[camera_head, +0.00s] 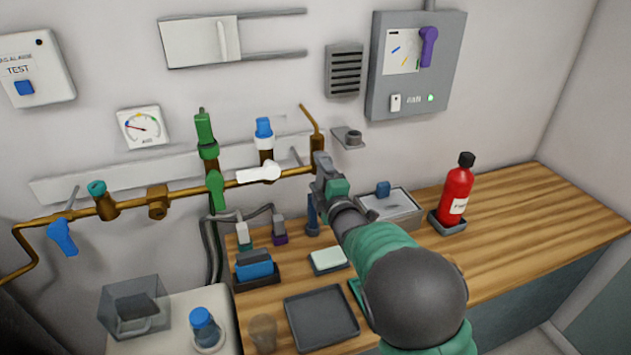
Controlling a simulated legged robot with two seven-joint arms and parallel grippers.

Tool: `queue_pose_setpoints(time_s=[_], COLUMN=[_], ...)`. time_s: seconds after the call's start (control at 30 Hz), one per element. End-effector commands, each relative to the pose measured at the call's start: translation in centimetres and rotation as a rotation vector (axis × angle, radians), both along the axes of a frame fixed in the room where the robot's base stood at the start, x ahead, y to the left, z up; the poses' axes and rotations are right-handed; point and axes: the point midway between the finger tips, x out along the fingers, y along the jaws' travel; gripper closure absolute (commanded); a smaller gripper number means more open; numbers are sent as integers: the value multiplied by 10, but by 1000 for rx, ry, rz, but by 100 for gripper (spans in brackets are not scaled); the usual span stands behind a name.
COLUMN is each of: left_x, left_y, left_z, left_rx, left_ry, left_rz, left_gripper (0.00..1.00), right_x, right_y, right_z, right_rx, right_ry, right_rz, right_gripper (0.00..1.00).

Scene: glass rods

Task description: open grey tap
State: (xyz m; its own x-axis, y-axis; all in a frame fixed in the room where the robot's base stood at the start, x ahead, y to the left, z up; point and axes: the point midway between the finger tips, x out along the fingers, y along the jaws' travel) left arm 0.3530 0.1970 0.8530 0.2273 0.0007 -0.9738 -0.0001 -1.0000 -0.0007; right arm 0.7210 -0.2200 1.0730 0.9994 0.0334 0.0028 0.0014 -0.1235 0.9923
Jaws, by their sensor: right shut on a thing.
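The brass pipe (200,187) runs along the wall and ends at the right in a brass valve body (317,144). My right gripper (320,165) is at this valve and is shut on what appears to be the grey tap there. The gripper covers most of the tap, so its handle angle cannot be told. My right arm comes up from the lower right over the bench. My left gripper is not in view.
A white tap (260,173), green taps (215,190) and a blue tap (62,237) sit along the pipe. Below are a wooden bench (520,215), a dark tray (322,317), a metal basin (392,210) and a red bottle (457,190). The bench's right part is clear.

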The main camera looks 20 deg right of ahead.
Motion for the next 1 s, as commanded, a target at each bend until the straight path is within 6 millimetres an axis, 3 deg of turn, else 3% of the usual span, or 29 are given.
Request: queue_pose_setpoints(time_s=[0.03,0.33,0.83,0.87,1.0], left_x=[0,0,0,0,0], left_y=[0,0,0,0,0], left_z=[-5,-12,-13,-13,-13], left_rx=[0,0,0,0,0], left_ry=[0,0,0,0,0], left_rz=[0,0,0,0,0], left_gripper=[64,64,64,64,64], right_x=[-1,-1,-1,-1,0], right_y=[1,-2,-3,-3,-3], right_z=[-9,-10,-11,-11,-9], right_rx=[-23,-124,-146,-146,-143], right_ry=[12,12,16,16,11], right_rz=[3,4,5,5,5], right_gripper=[100,100,100,23,5])
